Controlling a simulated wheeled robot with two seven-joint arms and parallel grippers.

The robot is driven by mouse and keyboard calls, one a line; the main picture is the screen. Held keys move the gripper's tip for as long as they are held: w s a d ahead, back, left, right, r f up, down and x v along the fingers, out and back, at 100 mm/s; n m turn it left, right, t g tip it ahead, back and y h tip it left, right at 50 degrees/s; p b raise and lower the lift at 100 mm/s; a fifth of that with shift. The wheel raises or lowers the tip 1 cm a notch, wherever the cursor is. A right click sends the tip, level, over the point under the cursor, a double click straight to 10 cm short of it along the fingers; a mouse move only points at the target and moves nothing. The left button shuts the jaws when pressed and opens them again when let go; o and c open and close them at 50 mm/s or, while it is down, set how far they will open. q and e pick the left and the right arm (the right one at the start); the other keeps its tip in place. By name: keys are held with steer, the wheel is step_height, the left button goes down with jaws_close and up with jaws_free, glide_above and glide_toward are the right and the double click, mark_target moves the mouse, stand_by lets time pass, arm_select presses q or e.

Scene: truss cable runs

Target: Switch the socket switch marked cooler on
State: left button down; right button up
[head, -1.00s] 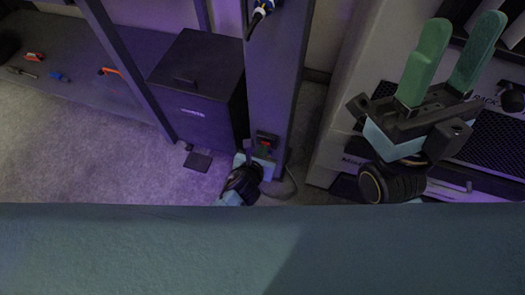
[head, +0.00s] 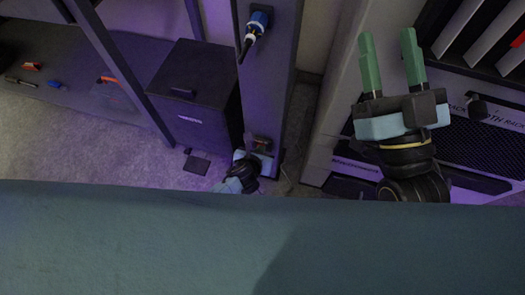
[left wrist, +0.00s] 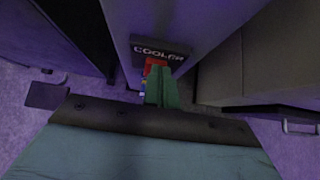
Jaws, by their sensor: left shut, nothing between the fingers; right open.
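The socket unit, with a dark label marked COOLER (left wrist: 160,52), is on the grey post, and its red switch (left wrist: 152,65) shows just below the label in the left wrist view. In the head view the socket (head: 262,143) is a small dark patch low on the post. My left gripper (left wrist: 161,84) is shut and empty, with its green fingertips right in front of the switch and hiding part of it. I cannot tell whether they touch, or which way the switch is set. My right gripper (head: 388,48) is open and empty, raised in front of the rack.
A black box-shaped unit (head: 195,85) stands left of the post (head: 268,90). A plug with a black cable (head: 254,27) is higher on the post. Small tools (head: 55,84) lie at far left.

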arm_select(q)
steer(key=shift+s+a+f, duration=0.1)
steer(key=shift+f, duration=0.05)
arm_select(e)
steer(key=shift+w+d+f+g+h, duration=0.2)
steer(key=shift+f+g, duration=0.2)
steer(key=shift+f, duration=0.15)
steer(key=shift+w+d+f+g+h, duration=0.1)
steer(key=shift+w+f+g+h, duration=0.1)
steer(key=shift+f+g, duration=0.25)
arm_select(q)
steer(key=shift+r+p, duration=0.9)
steer(key=shift+p, duration=0.25)
arm_select(e)
steer(key=shift+r, duration=0.9)
arm_select(q)
steer(key=p+v, duration=0.8)
steer(key=v, duration=0.5)
steer(key=shift+s+f, duration=0.35)
steer(key=shift+f, duration=0.1)
arm_select(e)
step_height(320, 180, up, 8)
steer(key=s, duration=0.1)
steer(key=shift+a+r, duration=0.15)
steer(key=shift+r, duration=0.05)
